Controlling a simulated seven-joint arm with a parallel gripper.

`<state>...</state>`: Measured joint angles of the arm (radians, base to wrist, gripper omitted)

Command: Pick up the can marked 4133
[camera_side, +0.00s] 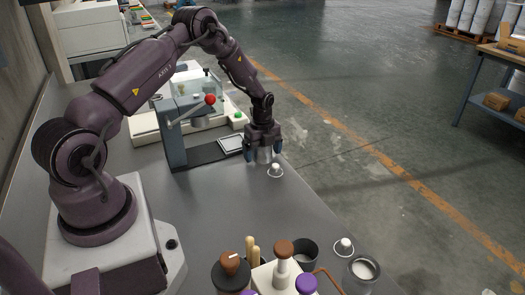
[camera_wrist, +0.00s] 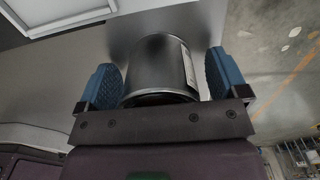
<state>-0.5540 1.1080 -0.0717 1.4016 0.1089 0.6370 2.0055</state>
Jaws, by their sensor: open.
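A metal can (camera_side: 265,156) stands on the grey bench under my gripper (camera_side: 263,151). In the wrist view the can (camera_wrist: 155,68) is a grey cylinder with a white label at its right side; any number on it is unreadable, so I cannot tell whether it is 4133. My gripper (camera_wrist: 162,80) points down, its blue fingers open, one on each side of the can. A narrow gap shows at the right finger; contact at the left finger is unclear. My gripper partly hides the can in the side view.
A small white-capped item (camera_side: 275,171) stands close in front of the can. A press with a red-knobbed lever (camera_side: 210,99) is to the left. Several containers and handled tools, including a dark pot (camera_side: 306,252), crowd the near end. The bench (camera_side: 215,215) between is clear.

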